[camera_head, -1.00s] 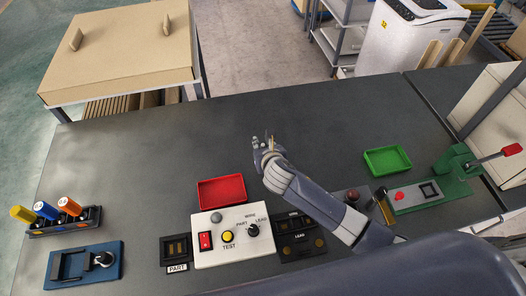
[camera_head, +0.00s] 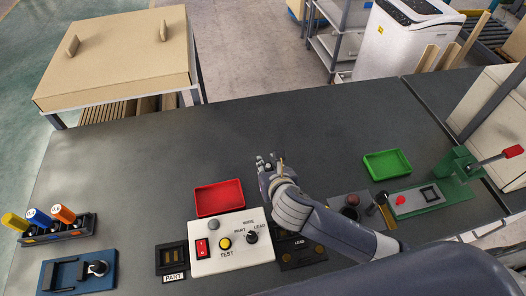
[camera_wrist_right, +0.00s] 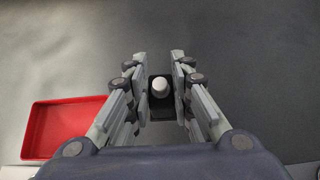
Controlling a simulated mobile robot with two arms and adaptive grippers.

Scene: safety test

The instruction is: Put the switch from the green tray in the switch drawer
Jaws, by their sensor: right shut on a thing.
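My right gripper (camera_head: 268,162) is above the grey table, behind and to the right of the red tray. In the right wrist view its fingers (camera_wrist_right: 160,75) are shut on a small dark switch (camera_wrist_right: 160,103) with a pale rounded top (camera_wrist_right: 160,85). The fingers cover part of the switch, and the table lies below it. The green tray (camera_head: 387,164) stands at the right of the table and looks empty. I cannot make out a drawer marked for switches. My left gripper is not in view.
The red tray (camera_head: 219,197) and white test box (camera_head: 233,247) stand front centre. A green lever press (camera_head: 462,170) is at right. Coloured-handled tools (camera_head: 40,216) and a blue fixture (camera_head: 78,270) are at left. A cardboard-coloured box (camera_head: 115,60) stands beyond. The table's middle is clear.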

